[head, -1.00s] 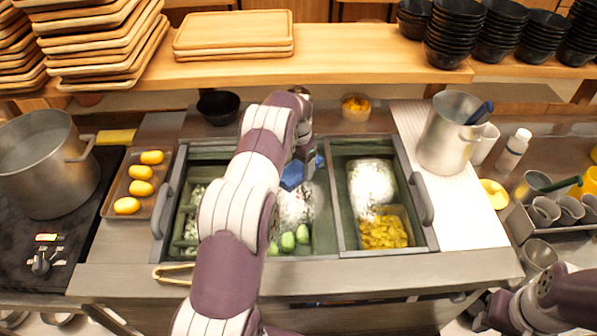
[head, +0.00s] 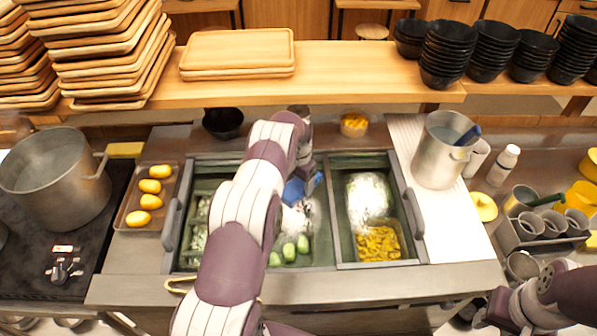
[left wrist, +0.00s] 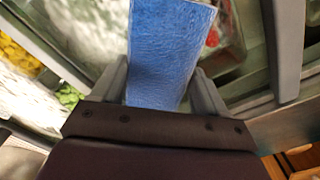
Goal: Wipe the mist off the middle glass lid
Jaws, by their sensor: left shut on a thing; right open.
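The middle glass lid (head: 318,225) covers the middle part of the sunken counter bin. A white misty patch (head: 295,217) shows on it, with green items at its near edge; my left arm hides its left side. My left gripper (head: 304,178) is over the far part of this lid, shut on a blue cloth (head: 293,191). The cloth fills the space between the fingers in the left wrist view (left wrist: 165,60). I cannot tell whether the cloth touches the glass. My right arm shows at the lower right, but its fingertips are out of view.
The right lid (head: 368,195) has a white misty patch, with yellow pieces beside it. A metal pitcher (head: 437,150) stands right of the bin. A large pot (head: 55,185) and a tray of yellow items (head: 132,217) stand left. A black bowl (head: 223,122) is behind.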

